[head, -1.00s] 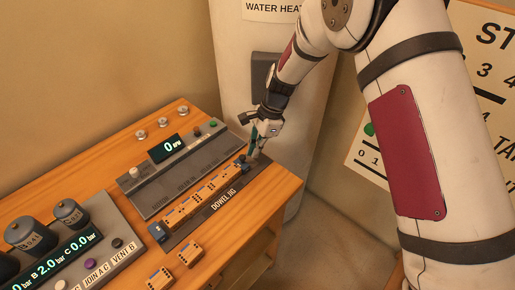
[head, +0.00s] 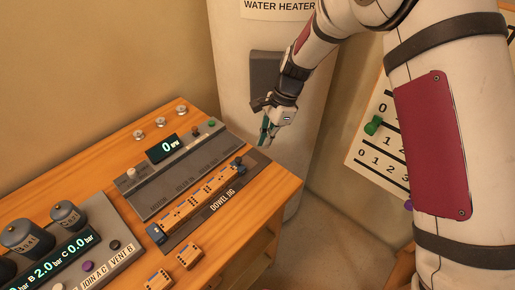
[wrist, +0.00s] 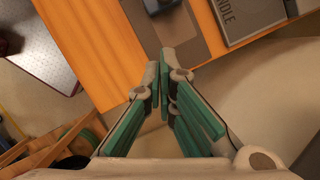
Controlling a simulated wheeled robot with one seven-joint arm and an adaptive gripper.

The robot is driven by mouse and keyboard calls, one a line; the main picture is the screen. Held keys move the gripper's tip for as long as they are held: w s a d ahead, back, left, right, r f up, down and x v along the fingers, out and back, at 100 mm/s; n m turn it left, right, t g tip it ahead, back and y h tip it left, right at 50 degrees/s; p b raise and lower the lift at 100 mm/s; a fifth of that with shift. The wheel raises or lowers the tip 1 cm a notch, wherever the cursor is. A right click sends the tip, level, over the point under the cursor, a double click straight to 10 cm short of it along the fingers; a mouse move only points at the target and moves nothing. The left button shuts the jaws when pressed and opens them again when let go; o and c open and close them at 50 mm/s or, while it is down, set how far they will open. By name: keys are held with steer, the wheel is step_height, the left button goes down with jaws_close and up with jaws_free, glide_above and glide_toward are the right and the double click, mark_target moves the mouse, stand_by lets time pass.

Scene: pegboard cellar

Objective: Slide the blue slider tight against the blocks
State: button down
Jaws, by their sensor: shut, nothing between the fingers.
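The dowel jig (head: 222,203) is a dark rail on the wooden bench, with a row of orange blocks (head: 198,196) in it. The blue slider (head: 239,164) with its upright knob is at the row's right end. It looks close against the last block, but I cannot tell whether they touch. A blue end piece (head: 156,233) closes the left end. My gripper (head: 265,139) is shut and empty, above and right of the slider, apart from it. In the wrist view, its green fingers (wrist: 162,82) point toward the bench edge, and part of the slider (wrist: 160,5) shows at the top.
Two loose orange blocks (head: 172,266) lie in front of the jig. Behind it is a grey panel (head: 178,170) with a display reading 0. A gauge console (head: 105,262) is at left. The water heater (head: 245,75) stands behind the bench; floor lies right of its edge.

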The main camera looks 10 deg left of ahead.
steer(key=v, duration=0.7)
steer(key=n+b, duration=0.4)
glide_toward(238, 165)
steer(key=shift+g+h, duration=0.4)
steer(key=w+d+f, duration=0.2)
steer(key=w, duration=0.1)
steer(key=w+d+f, duration=0.1)
steer(key=w, duration=0.1)
steer(key=shift+d+f, duration=0.25)
steer(key=shift+f, duration=0.05)
steer(key=shift+s+a+f+p, duration=0.3)
steer(key=shift+s+a+p, duration=0.05)
steer(key=shift+s+a, duration=0.2)
steer(key=shift+s+a+f+p, duration=0.35)
steer(key=shift+s+a, duration=0.1)
steer(key=shift+s, duration=0.1)
steer(key=shift+s+a+f, duration=0.15)
steer(key=shift+s+a, duration=0.2)
steer(key=shift+s+a, duration=0.35)
steer(key=shift+s, duration=0.15)
